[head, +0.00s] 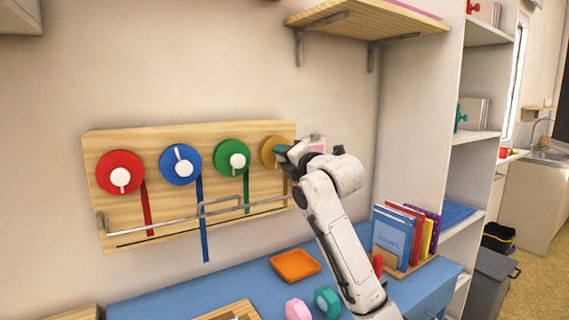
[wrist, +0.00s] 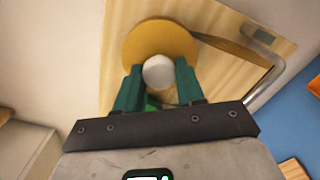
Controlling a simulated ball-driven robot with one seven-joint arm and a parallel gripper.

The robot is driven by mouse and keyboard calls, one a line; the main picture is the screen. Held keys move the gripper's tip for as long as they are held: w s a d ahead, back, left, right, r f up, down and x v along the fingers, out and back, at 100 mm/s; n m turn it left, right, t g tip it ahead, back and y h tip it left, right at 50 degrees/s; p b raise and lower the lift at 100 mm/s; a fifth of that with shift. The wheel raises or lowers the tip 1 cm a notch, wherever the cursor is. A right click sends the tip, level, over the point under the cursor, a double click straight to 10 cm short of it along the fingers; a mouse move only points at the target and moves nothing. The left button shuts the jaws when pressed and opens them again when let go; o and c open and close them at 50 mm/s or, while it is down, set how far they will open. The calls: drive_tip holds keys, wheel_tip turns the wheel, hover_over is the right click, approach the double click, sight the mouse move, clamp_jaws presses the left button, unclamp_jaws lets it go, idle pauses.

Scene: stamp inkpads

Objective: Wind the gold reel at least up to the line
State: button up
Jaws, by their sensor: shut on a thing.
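The gold reel (head: 269,150) is at the right end of the wooden wall board (head: 120,210). In the wrist view, the gold reel (wrist: 150,38) is a round disc with a white knob (wrist: 158,72) at its front. My gripper (wrist: 156,76) has its green fingers on either side of this knob and is shut on it. In the head view, my gripper (head: 285,152) covers part of the reel. The gold strap (wrist: 235,48) runs off from the reel; its lower end is hard to see. A dark line (head: 160,236) runs along the board's lower part.
Red (head: 112,162), blue (head: 172,155) and green (head: 225,150) reels with hanging straps sit to the left. A metal rail (head: 170,221) crosses the board's front. Below is a blue desk (head: 225,285) with an orange tray (head: 295,265) and books (head: 392,240).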

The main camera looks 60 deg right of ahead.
drive_tip(key=shift+f+n, duration=0.15)
drive_tip(key=shift+n, duration=0.25)
drive_tip(key=o, duration=1)
drive_tip(key=b+v, duration=0.1)
drive_tip(key=v, duration=0.9)
drive_tip(key=shift+s+a, duration=0.2)
drive_tip(key=shift+s, duration=0.15)
